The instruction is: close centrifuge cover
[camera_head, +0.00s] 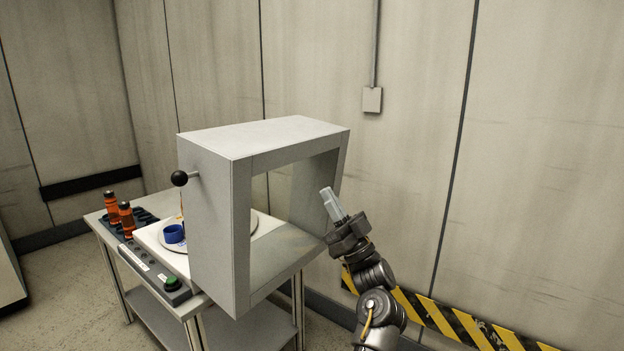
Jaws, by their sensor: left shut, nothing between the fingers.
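My left gripper (328,194) is shut and empty, pointing up beside the cover's open right side. I cannot tell whether it touches the cover's edge. My right gripper is not in view.
A metal table (250,328) carries the machine. Two orange bottles (126,218) and a dark rack (142,219) stand at its left. A green button (172,283) sits on the front panel. Walls close off the back; a yellow-black stripe (480,332) runs low at right.

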